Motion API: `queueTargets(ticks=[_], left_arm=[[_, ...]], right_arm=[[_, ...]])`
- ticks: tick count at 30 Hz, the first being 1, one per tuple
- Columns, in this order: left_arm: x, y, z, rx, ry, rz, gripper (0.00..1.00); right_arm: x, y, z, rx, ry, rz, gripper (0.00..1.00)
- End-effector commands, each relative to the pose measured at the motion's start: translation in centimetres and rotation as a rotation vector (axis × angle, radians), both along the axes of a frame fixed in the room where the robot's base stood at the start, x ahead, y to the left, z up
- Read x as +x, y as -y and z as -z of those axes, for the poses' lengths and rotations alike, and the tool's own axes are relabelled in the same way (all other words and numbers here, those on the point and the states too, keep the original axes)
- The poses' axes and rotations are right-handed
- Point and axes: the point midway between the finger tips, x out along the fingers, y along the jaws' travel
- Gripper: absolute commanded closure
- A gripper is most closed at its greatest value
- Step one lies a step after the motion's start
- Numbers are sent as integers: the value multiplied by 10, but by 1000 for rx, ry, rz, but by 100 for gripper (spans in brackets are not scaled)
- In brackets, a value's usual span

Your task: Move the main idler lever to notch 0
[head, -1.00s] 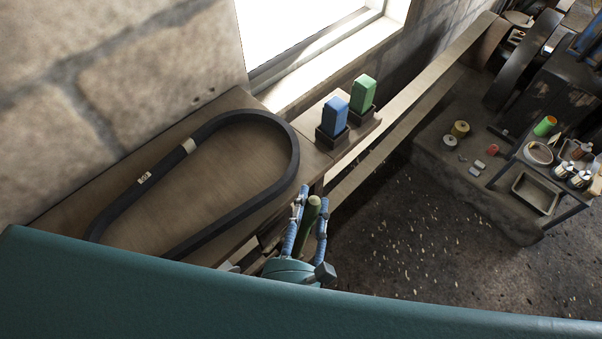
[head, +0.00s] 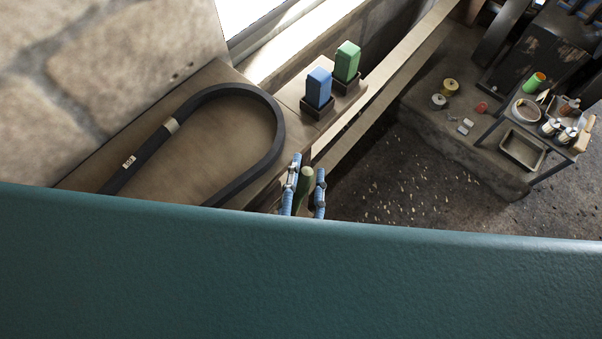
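The lever's green rounded handle (head: 306,178) stands just off the right end of the wooden bench; I take it for the main idler lever. My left gripper (head: 305,181) has its two blue fingers on either side of this handle. A narrow gap shows between the handle and the right finger, so the gripper looks open around it. The lever's lower part, its pivot and any notches are hidden behind my teal body. My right gripper is not in view.
A black belt loop (head: 272,151) lies on the bench (head: 215,140). Blue (head: 319,87) and green (head: 347,61) blocks stand in dark holders beyond it. A flat belt (head: 400,66) runs back to the machinery. A small cart with a tray (head: 523,149) stands right, on open floor.

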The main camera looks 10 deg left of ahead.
Motion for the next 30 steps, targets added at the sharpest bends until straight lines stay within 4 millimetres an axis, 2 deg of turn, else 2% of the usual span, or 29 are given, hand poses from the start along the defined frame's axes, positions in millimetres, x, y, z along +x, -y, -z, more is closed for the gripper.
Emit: queueTargets(ticks=[5, 12, 18, 30], left_arm=[[-8, 0, 0, 4, -3, 2, 55], [-47, -1, -5, 3, -5, 5, 55], [-69, -2, -9, 1, -2, 3, 55], [-73, -2, -11, 0, -1, 0, 55]], right_arm=[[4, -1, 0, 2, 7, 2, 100], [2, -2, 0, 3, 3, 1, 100], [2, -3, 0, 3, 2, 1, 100], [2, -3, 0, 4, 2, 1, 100]])
